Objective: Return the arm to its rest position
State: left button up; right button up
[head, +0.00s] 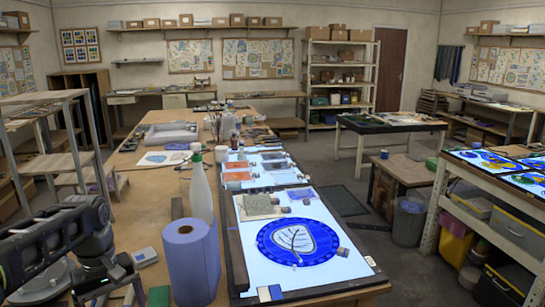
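My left arm (45,245) comes in dark at the lower left, over the near left part of the wooden bench. Its gripper (104,285) hangs low at the bottom edge, left of the blue paper roll. The fingers are dark and partly cut off, so I cannot tell whether they are open or shut. No held thing is clear. My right arm and gripper are not in view. A round blue glass piece (268,243) with a pale leaf shape lies on the lit panel (345,285).
A shelf rack (75,150) stands left.

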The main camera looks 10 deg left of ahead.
pick_arm(q)
jog(key=d+f+m+h, duration=0.2)
jog(key=d+f, duration=0.7)
jog(key=f, duration=0.4)
jog(key=d+f+m+h, duration=0.1)
jog(key=d+f+m, duration=0.2)
jog(key=d+f, duration=0.8)
jog(key=s+d+f+m, duration=0.1)
jog(key=s+d+f, duration=0.4)
jog(key=s+f, duration=0.3)
jog(key=s+d+f+m+h, duration=0.1)
jog(key=s+d+f, duration=0.4)
jog(key=s+f, duration=0.3)
jog(key=shift+s, duration=0.85)
